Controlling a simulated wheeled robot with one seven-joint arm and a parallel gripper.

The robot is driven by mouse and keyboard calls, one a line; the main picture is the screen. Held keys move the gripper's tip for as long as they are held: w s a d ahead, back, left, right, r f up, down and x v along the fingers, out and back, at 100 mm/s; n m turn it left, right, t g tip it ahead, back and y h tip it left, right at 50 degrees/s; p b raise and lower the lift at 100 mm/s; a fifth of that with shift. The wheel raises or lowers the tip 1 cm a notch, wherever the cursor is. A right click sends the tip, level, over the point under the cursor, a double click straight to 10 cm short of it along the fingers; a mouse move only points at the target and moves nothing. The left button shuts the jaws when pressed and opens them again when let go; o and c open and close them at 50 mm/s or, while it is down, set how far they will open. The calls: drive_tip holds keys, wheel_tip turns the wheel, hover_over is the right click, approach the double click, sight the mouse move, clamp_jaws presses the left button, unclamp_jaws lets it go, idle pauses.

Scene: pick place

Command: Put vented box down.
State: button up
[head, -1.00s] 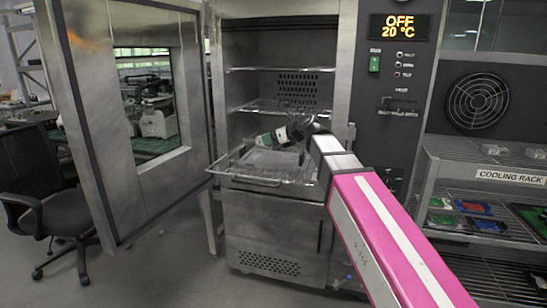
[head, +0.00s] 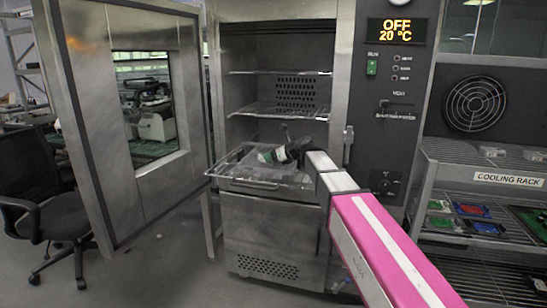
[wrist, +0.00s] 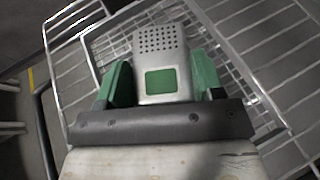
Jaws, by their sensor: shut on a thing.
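The vented box (wrist: 165,45) is a pale grey box with a grid of small holes and a green panel. My gripper (wrist: 162,84) has green fingers on both sides of it and is shut on it. In the head view my gripper (head: 277,155) is small, over the pulled-out wire rack (head: 240,180) of the open oven. The box is too small there to make out clearly. The wire rack (wrist: 105,40) lies behind the box in the wrist view. I cannot tell whether the box touches it.
The oven door (head: 85,130) stands open at left. Two more wire shelves (head: 265,108) sit inside the oven, above the pulled-out rack. A cooling rack (head: 500,180) with several coloured items is at right. A black chair (head: 45,190) stands at far left.

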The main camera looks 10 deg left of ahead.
drive_tip(key=shift+f, duration=0.35)
drive_tip(key=o, duration=1)
drive_tip(key=shift+r, duration=0.1)
drive_tip(key=shift+s+d+r, duration=0.1)
drive_tip(key=shift+d+r, duration=0.05)
drive_tip(key=shift+d, duration=0.05)
drive_tip(key=v, duration=1.1)
drive_tip(key=shift+s+d, duration=0.2)
